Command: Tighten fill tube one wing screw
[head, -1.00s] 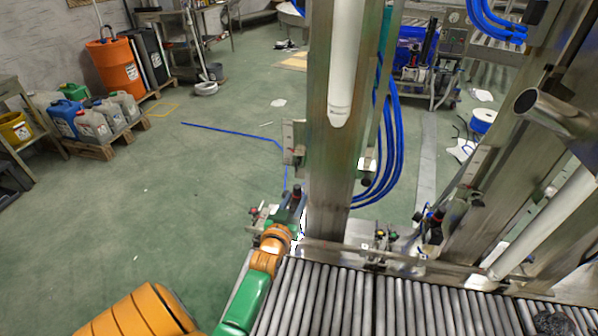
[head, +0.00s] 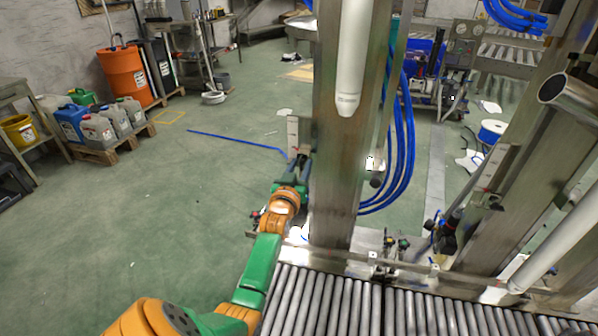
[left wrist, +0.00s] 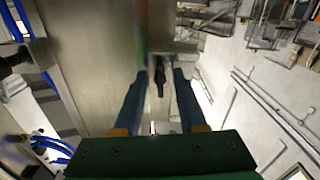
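My left gripper (head: 299,162) is raised beside the left face of the steel column, at a small metal bracket (head: 293,133). In the left wrist view its two blue fingers (left wrist: 160,84) are apart. A small dark part (left wrist: 160,78), which looks like the wing screw, sits between the fingertips with gaps on both sides. In the head view the screw cannot be told apart from the gripper. A white fill tube (head: 350,60) hangs along the front of the steel column (head: 333,185). My right gripper does not show.
A roller conveyor (head: 340,305) runs along the bottom. Blue hoses (head: 405,140) hang right of the column. A second white tube (head: 555,235) slants at the right. Canisters (head: 98,130) and an orange drum (head: 126,75) stand far left. The green floor between is mostly clear.

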